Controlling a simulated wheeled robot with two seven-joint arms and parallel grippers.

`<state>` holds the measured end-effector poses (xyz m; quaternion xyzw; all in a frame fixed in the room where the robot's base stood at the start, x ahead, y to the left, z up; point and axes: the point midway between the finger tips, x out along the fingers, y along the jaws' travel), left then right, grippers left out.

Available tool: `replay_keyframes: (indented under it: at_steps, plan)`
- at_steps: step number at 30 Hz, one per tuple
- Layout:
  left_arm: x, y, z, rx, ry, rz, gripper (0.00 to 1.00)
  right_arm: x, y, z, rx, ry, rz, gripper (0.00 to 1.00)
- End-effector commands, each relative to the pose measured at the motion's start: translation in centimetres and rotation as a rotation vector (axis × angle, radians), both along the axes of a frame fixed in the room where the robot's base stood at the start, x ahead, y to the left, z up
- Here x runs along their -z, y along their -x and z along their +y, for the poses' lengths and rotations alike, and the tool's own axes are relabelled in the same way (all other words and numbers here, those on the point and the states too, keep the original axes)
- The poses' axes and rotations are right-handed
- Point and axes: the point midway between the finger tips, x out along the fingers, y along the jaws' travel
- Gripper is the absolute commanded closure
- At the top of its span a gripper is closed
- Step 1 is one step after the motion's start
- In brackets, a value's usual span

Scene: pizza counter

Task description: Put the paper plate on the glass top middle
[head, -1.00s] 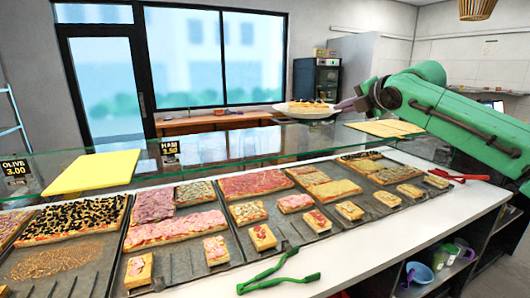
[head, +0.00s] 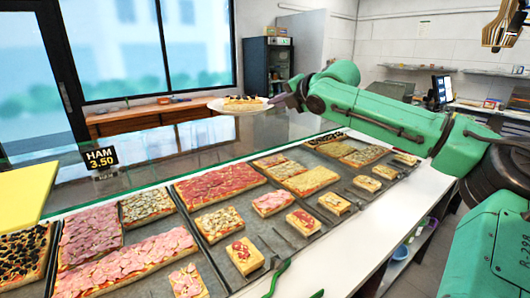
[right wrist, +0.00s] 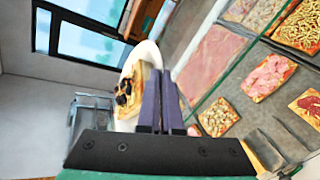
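My right gripper (head: 284,99) is shut on the rim of a white paper plate (head: 226,110). The plate carries pizza with dark toppings (head: 242,101) and is held roughly level above the glass top (head: 200,150). In the right wrist view the narrow fingers (right wrist: 160,105) are close together at the plate's edge, and the plate (right wrist: 149,52) shows beside them. The plate looks clear of the glass in the head view. The middle stretch of the glass top is bare. My left gripper is not in view.
A yellow board (head: 25,192) lies on the glass at the left, near the HAM price sign (head: 101,158). Pizza trays fill the counter below the glass. Green tongs (head: 275,280) lie at the front edge. A wooden counter (head: 150,115) stands behind.

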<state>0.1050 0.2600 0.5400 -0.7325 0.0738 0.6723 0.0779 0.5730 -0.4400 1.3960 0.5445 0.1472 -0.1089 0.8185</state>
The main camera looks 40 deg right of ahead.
Motion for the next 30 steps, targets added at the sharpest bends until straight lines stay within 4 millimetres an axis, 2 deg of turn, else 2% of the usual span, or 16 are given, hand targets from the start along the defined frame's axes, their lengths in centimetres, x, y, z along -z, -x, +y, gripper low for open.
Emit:
replay_keyframes:
  at_steps: [1, 3, 6, 10, 15, 26, 27, 28, 30]
  plan:
    - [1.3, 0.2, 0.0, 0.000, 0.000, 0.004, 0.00, 2.4, 0.0, 0.1, -0.004, -0.003, -0.001, 1.00]
    - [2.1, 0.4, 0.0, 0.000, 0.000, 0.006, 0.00, 4.7, 0.0, 0.1, -0.003, -0.003, -0.001, 1.00]
    - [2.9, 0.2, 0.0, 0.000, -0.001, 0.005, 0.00, 7.2, 0.0, 0.1, -0.002, -0.002, -0.002, 1.00]
    - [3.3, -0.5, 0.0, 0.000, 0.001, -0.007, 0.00, 9.0, 0.0, 0.0, -0.002, -0.002, -0.002, 1.00]
    - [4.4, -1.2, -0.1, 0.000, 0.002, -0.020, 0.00, 12.3, -0.1, 0.1, -0.002, -0.005, -0.003, 1.00]
    - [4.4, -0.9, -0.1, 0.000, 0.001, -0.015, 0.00, 12.8, -0.1, 0.0, 0.000, -0.001, -0.002, 1.00]
    - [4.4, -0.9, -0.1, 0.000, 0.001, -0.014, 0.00, 12.8, -0.1, 0.0, 0.000, 0.000, -0.001, 0.83]
    - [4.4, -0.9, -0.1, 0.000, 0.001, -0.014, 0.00, 12.8, -0.1, 0.0, 0.000, 0.000, -0.001, 0.71]
    - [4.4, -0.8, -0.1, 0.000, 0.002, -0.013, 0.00, 12.8, -0.1, 0.0, 0.000, 0.000, -0.001, 0.68]
